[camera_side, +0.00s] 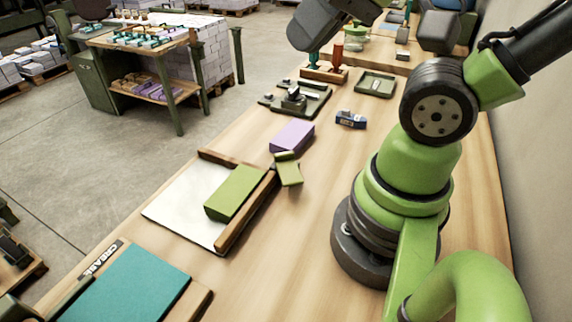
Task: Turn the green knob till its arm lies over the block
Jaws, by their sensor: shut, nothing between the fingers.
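A small olive-green piece (289,174), which looks like the green knob with its arm, sits by the far right end of a wooden rail (246,212). Its flat part points toward the near side, right of the rail, and does not lie over a block. A long green block (235,191) lies on a white sheet (183,208) along the rail's left side. A purple block (292,136) lies just beyond the green piece. Dark and green parts of my arm show at the top edge. My gripper's fingers are not visible.
A teal slab (125,288) lies at the near left. Farther back are a small blue item (351,119), a dark green tray (375,84), a dark tray with tools (312,101) and a wooden stand (324,74) with upright handles. Bare wood lies between the rail and my base.

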